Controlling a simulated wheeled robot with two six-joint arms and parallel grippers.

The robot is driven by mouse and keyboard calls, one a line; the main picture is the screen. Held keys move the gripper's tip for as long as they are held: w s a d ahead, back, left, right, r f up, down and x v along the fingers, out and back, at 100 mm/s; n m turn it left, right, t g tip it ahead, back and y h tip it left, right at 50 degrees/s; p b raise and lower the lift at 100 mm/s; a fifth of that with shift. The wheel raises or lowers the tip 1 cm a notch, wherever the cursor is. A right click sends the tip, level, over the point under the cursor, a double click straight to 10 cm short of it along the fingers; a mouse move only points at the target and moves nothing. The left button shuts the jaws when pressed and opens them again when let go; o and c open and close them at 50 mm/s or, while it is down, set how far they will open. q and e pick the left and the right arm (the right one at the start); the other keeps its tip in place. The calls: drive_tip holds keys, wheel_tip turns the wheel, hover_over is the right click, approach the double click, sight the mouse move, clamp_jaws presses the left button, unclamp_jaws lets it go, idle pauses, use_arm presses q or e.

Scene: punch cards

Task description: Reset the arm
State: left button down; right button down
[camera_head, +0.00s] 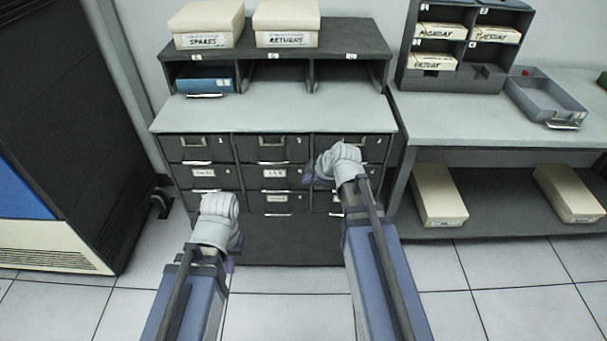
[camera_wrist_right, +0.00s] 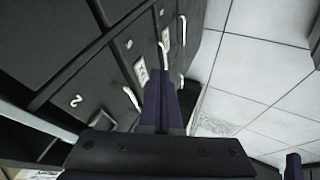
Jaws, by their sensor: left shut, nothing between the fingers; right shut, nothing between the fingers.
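My right gripper (camera_head: 308,175) is in front of the right column of drawers of the dark cabinet (camera_head: 290,250); its wrist hides part of those drawers. In the right wrist view its dark purple fingers (camera_wrist_right: 170,60) are together and empty, with drawer fronts and pale handles beyond them. I cannot tell whether they touch a handle. My left gripper (camera_head: 230,263) is lower, in front of the cabinet's left side, mostly hidden behind its own wrist. It is shut and holds nothing.
Boxes marked SPARES (camera_head: 208,24) and RETURNS (camera_head: 286,23) stand on the cabinet's top shelf. A blue item (camera_head: 205,80) lies in its left cubby. On the right, a table (camera_head: 470,118) bears a card rack (camera_head: 462,75) and a grey tray (camera_head: 545,98). Tiled floor in front is clear.

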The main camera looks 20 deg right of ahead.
drive_tip(key=s+a+f+m+g+h, duration=0.2)
drive_tip(key=s+a+m+g, duration=0.25)
drive_tip(key=s+a, duration=0.4)
drive_tip(key=s+a+f+m+g+h, duration=0.25)
drive_tip(key=s+a+m, duration=0.3)
drive_tip(key=s, duration=0.55)
wheel_tip(320, 180, up, 13)
drive_tip(key=p, duration=1.2)
drive_tip(key=shift+s+a+f, duration=0.15)
drive_tip(key=shift+a+f, duration=0.05)
drive_tip(key=shift+y, duration=0.25)
